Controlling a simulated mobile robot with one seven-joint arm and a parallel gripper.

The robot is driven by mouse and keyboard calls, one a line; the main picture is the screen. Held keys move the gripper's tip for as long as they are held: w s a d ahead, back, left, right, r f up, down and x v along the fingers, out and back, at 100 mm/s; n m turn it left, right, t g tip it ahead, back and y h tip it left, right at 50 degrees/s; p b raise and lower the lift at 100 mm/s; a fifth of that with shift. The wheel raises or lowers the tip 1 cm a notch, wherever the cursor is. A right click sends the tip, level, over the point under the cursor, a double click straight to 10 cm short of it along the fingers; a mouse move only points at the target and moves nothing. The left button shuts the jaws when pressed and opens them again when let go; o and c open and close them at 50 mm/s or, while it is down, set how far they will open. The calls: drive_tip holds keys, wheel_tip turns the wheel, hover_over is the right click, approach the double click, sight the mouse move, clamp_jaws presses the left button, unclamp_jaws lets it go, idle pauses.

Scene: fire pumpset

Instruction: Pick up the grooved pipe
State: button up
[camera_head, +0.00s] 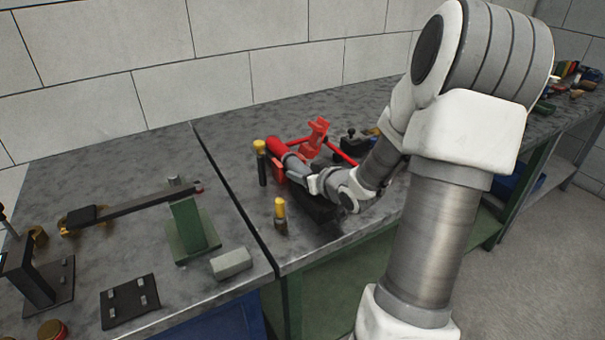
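A red cylinder end (274,148), which looks like the grooved pipe, lies on the grey metal workbench (235,150). The rest of it is hidden behind my arm. My gripper (288,162) is at the near side of this red piece, low over the bench. It overlaps the red piece in the picture, and I cannot tell whether they touch. The fingers are too small and too covered to show whether they are open or shut.
A red clamp-like part (316,138) with thin red bars stands just behind. Yellow-topped tools stand close by, one behind (261,162) and one in front (280,215). A green stand (190,228) and grey block (231,263) are left of the bench seam.

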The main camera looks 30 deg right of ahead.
clamp_jaws()
